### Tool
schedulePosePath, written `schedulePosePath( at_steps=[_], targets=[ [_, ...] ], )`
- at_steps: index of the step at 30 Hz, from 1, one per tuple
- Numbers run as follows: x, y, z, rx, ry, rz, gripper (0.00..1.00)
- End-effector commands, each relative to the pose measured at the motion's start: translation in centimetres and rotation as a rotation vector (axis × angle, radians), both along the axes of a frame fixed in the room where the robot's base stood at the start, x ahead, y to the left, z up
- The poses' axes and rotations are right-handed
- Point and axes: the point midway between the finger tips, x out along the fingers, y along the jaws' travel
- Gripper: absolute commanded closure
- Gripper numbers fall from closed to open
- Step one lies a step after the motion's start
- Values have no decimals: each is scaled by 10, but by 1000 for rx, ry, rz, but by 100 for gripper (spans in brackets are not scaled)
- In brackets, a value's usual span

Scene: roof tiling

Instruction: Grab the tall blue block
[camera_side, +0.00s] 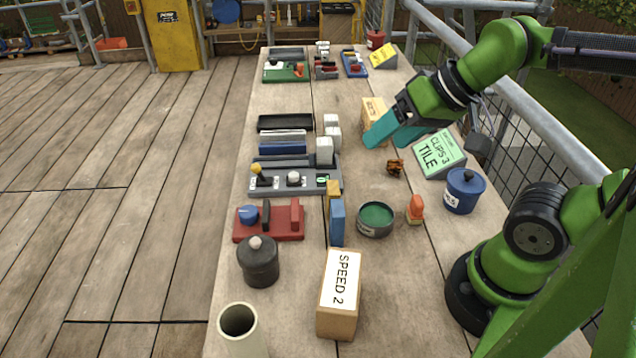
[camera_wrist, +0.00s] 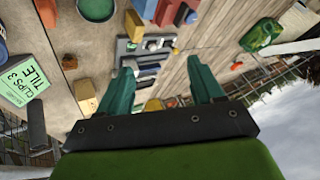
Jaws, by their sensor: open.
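The tall blue block (camera_side: 337,222) stands upright on the table, right of the red tray and left of the round green-topped tin. A yellow-orange block (camera_side: 333,194) stands just behind it. In the wrist view the blue block (camera_wrist: 148,8) shows at the top edge, partly cut off, beside the yellow-orange block (camera_wrist: 134,25). My gripper (camera_side: 392,136) has teal fingers, spread apart with nothing between them. It is above the table, behind and to the right of the blue block, and well apart from it. Both fingers also show in the wrist view (camera_wrist: 162,72).
Near the blue block are the green-topped tin (camera_side: 375,219), red tray (camera_side: 285,222), grey lever panel (camera_side: 273,181) and SPEED 2 box (camera_side: 339,300). A wooden box (camera_side: 371,108) is beside my gripper. The CLIPS 3 TILE sign (camera_side: 439,155) and blue pot (camera_side: 464,191) stand on the right.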

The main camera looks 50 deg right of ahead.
Motion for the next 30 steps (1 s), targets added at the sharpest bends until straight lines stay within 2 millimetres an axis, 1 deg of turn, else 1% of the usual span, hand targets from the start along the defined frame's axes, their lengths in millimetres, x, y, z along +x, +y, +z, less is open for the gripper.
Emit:
schedulePosePath(
  at_steps=[2,5,8,13,15,18,21,24,26,29,30],
  targets=[
    [4,4,-8,-4,39,18,34],
    [17,11,-16,-44,116,80,34],
    [34,21,-26,-148,219,247,34],
    [59,36,-42,-344,376,637,34],
    [67,40,-46,-408,422,796,34],
    [72,40,-44,-467,448,954,34],
    [72,37,-38,-501,446,1045,34],
    [69,37,-42,-507,451,1090,34],
    [69,37,-48,-509,450,1100,34],
    [68,37,-66,-507,452,1100,34],
    [68,37,-76,-506,454,1100,34]
  ],
)
